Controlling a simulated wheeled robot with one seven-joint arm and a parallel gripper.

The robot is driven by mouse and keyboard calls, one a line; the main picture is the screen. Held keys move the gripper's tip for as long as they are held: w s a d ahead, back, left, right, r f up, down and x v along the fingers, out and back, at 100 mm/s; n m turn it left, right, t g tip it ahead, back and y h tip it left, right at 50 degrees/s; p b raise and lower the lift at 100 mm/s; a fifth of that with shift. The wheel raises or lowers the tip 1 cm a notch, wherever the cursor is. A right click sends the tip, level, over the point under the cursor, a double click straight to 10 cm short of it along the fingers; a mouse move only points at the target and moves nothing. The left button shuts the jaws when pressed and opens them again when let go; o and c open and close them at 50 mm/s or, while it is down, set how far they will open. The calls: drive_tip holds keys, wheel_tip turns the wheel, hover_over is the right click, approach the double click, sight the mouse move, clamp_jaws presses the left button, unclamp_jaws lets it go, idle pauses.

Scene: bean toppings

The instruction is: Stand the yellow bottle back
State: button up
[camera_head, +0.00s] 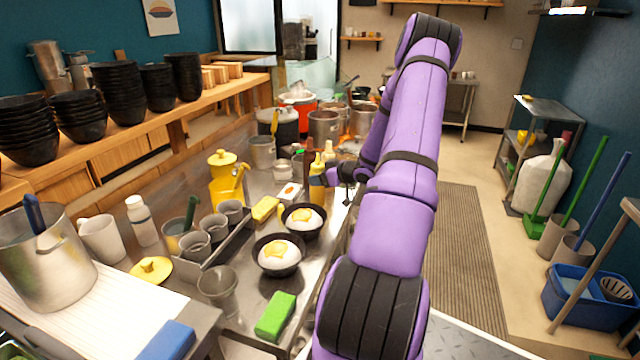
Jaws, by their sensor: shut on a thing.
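The yellow bottle (317,194) is upright at the far part of the steel counter, among other bottles. My gripper (320,180) reaches it from the right, below the purple arm, and its dark fingers are shut on the bottle's body. The fingers cover part of the bottle. I cannot tell whether its base touches the counter. Another yellow bottle (328,151) stands just behind it, and a dark red bottle (308,163) stands close on its left.
Two black bowls with rice and yellow topping (279,255) sit in front of the bottles. A yellow jug (226,184), metal cups (213,227) and a green sponge (275,316) are on the counter. Steel pots (324,126) stand behind. The counter's edge runs beside my arm.

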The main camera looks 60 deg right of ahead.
sight(317, 193)
drive_tip(key=shift+f, duration=1.2)
drive_tip(key=shift+f, duration=0.1)
drive_tip(key=o, duration=0.6)
drive_tip(key=shift+s, duration=0.1)
